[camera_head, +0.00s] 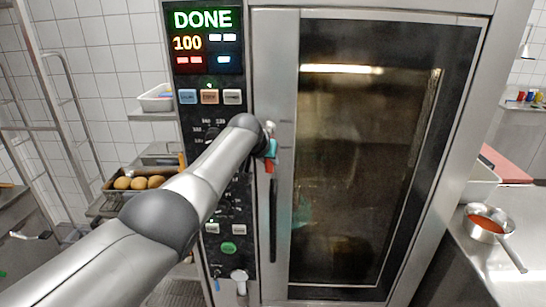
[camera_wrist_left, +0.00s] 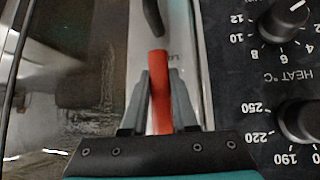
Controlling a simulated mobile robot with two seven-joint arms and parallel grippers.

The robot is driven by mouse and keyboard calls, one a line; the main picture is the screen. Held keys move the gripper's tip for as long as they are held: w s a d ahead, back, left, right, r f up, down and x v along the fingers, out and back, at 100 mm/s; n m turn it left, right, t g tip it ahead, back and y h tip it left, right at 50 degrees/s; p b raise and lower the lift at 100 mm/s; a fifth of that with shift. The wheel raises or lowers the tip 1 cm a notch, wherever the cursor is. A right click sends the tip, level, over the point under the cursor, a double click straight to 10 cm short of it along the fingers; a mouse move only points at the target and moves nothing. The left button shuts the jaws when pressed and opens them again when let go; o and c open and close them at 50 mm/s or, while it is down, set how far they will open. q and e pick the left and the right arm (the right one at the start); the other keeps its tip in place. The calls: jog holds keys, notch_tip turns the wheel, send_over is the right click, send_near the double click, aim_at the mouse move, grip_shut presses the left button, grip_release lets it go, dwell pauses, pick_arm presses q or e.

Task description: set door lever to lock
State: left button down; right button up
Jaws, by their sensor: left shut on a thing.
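The combi oven door (camera_head: 365,150) is closed, with a dark glass pane. Its door lever runs upright along the door's left edge; the long black part (camera_head: 273,222) hangs below my left gripper (camera_head: 271,150). A red part of the lever (camera_head: 269,166) shows just under the gripper. In the left wrist view the red part (camera_wrist_left: 160,95) lies between the two grey fingers of my left gripper (camera_wrist_left: 162,82), which are shut on it. The black part (camera_wrist_left: 152,18) shows beyond the fingertips. The lever's upper end is hidden by my gripper and arm. My right gripper is not in view.
The control panel (camera_head: 208,90) left of the door reads DONE and 100; its knobs (camera_wrist_left: 285,20) sit close beside the gripper. A tray of round brown food (camera_head: 140,183) stands at left. A pan of red sauce (camera_head: 486,223) sits on the right counter (camera_head: 530,235).

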pick_arm(q)
jog(key=shift+a, duration=0.2)
dwell(0.4)
jog(key=c, duration=0.7)
grip_release()
jog(key=shift+r, duration=0.1)
jog(key=shift+s+r+p, duration=0.3)
jog(key=shift+r+p, duration=0.05)
jog(key=shift+p, duration=0.2)
jog(key=shift+v, duration=7.1)
jog(key=shift+d+f, duration=0.1)
